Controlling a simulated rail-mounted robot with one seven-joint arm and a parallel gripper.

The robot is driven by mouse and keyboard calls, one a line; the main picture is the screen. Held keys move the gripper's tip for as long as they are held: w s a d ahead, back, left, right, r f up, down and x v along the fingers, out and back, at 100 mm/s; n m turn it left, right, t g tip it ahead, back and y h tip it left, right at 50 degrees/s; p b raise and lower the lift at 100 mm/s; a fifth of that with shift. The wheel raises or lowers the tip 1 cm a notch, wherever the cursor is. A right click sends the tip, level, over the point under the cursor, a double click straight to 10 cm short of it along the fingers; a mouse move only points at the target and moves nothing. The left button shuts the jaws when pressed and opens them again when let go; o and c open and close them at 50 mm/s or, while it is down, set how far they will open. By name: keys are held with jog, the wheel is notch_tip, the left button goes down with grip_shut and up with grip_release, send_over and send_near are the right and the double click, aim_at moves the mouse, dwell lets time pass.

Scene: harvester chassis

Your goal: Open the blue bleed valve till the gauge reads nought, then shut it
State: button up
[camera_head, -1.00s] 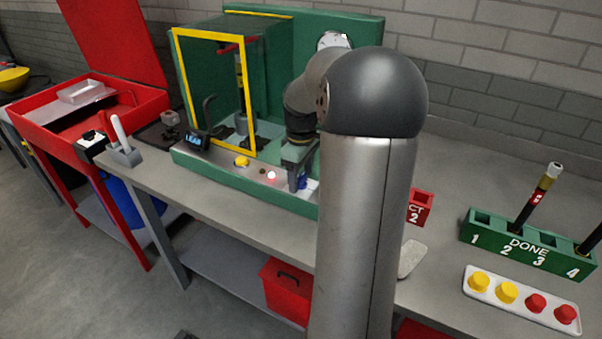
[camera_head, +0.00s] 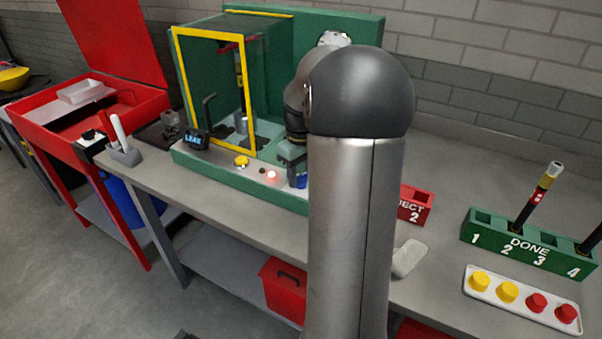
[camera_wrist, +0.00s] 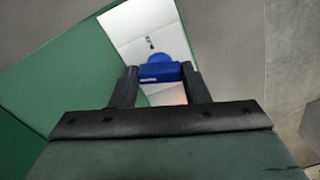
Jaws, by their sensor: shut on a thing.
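The blue bleed valve handle (camera_wrist: 158,73) shows in the wrist view between the two fingers of my gripper (camera_wrist: 160,86), which is shut on it. A small dark mark shows on the white panel (camera_wrist: 140,25) behind the blue knob. In the head view the blue valve (camera_head: 300,182) shows as a small patch below my gripper (camera_head: 294,168), mostly hidden by my arm. The gauge (camera_head: 334,39) is on the green back panel; my arm covers its lower part, and its reading cannot be made out.
A yellow-framed clear enclosure (camera_head: 215,90) stands left of my gripper. A yellow button (camera_head: 242,161) and a lit red lamp (camera_head: 271,175) sit on the front panel. A green DONE rack (camera_head: 528,247), a red REJECT box (camera_head: 414,205) and a tray of caps (camera_head: 522,300) are to the right.

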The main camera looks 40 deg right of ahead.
aim_at(301, 175)
jog(key=m, duration=0.6)
jog(key=shift+r, duration=0.1)
jog(key=m, duration=0.5)
jog(key=shift+m, duration=0.4)
jog(key=o, duration=1)
notch_tip(301, 175, up, 17)
jog(key=shift+r, duration=0.2)
dwell(0.3)
